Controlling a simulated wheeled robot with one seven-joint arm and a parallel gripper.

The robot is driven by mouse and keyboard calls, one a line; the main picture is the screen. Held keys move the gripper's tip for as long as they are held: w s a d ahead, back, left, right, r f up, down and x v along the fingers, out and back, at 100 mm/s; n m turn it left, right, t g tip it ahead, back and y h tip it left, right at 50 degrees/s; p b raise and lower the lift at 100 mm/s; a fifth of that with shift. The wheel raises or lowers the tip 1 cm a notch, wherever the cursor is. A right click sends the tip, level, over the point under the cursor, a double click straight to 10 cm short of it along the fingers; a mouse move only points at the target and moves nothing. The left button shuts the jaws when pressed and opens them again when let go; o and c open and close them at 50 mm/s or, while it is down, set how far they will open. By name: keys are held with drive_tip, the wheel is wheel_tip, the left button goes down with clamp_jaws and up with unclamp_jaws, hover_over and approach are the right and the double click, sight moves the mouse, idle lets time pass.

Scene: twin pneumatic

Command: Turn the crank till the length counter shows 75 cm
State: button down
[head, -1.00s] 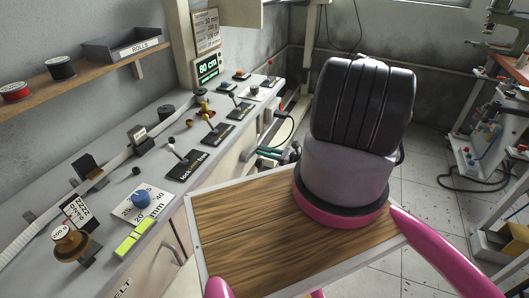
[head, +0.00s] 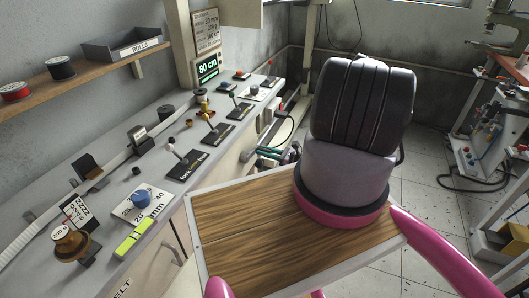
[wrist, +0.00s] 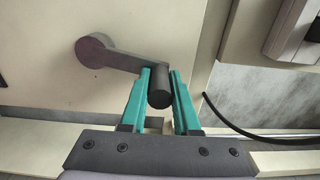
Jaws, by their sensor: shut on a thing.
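The length counter (head: 208,69) on the back post reads 80 cm in green digits. In the wrist view, the dark grey crank (wrist: 122,59) is mounted on the cream side panel of the bench. Its round hub is at the upper left, and its arm runs right to a cylindrical handle. My gripper (wrist: 161,82) has its teal fingers on either side of this handle and is shut on it. In the head view my gripper (head: 278,154) is low beside the bench front; the crank there is hard to make out.
The bench top holds a lock/free lever (head: 187,164), other levers, a blue knob (head: 139,196) and a pale strip of tubing. A shelf (head: 84,78) with reels and a rolls tray is above. A black cable hangs near my gripper.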

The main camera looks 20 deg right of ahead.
drive_tip(key=shift+d+r+n, duration=0.15)
drive_tip(key=shift+r+n, duration=0.25)
drive_tip(key=shift+r, duration=0.6)
drive_tip(key=c, duration=0.7)
unclamp_jaws()
drive_tip(key=shift+o, duration=0.2)
drive_tip(key=v, duration=1)
drive_tip(key=shift+s+d, duration=0.2)
drive_tip(key=shift+s, duration=0.05)
